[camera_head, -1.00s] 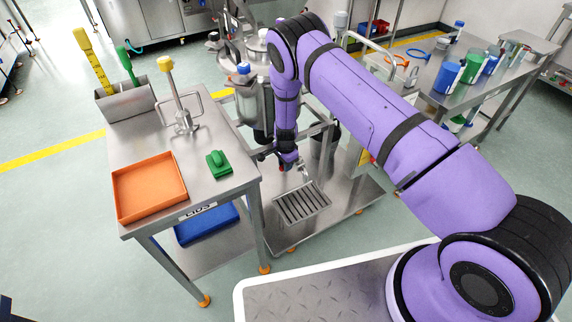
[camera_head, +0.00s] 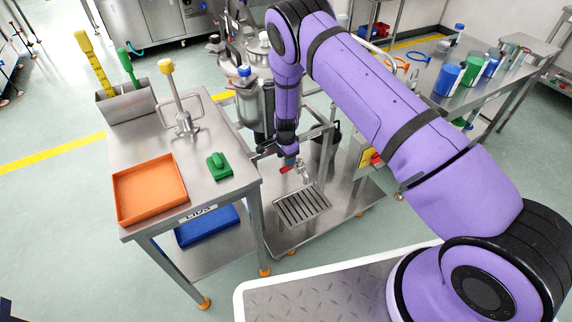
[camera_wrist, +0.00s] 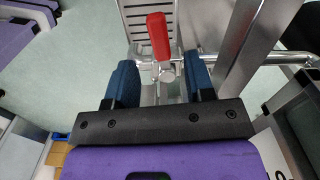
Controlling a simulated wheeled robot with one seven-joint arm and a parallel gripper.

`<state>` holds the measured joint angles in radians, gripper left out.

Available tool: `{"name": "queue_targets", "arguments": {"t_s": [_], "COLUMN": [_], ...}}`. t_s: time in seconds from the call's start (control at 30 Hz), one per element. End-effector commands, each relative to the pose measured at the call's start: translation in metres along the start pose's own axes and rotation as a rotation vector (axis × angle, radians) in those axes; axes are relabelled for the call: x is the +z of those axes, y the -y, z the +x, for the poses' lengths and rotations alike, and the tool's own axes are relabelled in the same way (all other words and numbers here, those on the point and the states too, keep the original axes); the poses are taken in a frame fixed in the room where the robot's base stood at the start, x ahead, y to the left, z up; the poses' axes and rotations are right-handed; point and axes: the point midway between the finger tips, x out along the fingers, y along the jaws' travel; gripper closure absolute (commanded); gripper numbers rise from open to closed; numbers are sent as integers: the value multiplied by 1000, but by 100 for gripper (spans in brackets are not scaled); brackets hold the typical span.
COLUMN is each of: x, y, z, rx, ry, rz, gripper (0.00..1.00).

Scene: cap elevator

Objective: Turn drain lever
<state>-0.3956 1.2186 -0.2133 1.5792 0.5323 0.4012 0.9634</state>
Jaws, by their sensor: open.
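The drain lever has a red handle (camera_wrist: 158,36) on a metal valve; in the wrist view it points away from me and lies between and just beyond my fingertips. In the head view the red lever (camera_head: 286,170) shows just below my gripper (camera_head: 289,158), beside a small metal tap. My gripper (camera_wrist: 160,78) is open, with its two blue fingers on either side of the lever's line. I cannot tell whether a finger touches it. A metal pipe runs crosswise behind the valve in the wrist view.
A slotted drain tray (camera_head: 302,205) lies below the tap on the steel stand. Frame posts (camera_wrist: 245,55) rise close to the right of my gripper.

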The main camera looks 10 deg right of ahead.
Motion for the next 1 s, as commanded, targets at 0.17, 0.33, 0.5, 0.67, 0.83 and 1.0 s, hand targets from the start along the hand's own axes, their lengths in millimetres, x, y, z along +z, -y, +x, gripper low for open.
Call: {"name": "queue_targets", "arguments": {"t_s": [0.17,0.33,0.5,0.67,0.83,1.0], "x": [1,0,0,0,-4,-29], "y": [0,0,0,0,-4,-38], "z": [-32,-50,-56,-56,-51,-17], "rx": [-1,0,1,1,-1,-28], "ry": [1,0,1,1,-3,-32], "rz": [1,1,1,1,1,-9], "gripper": [51,51,51,51,79,100]}}
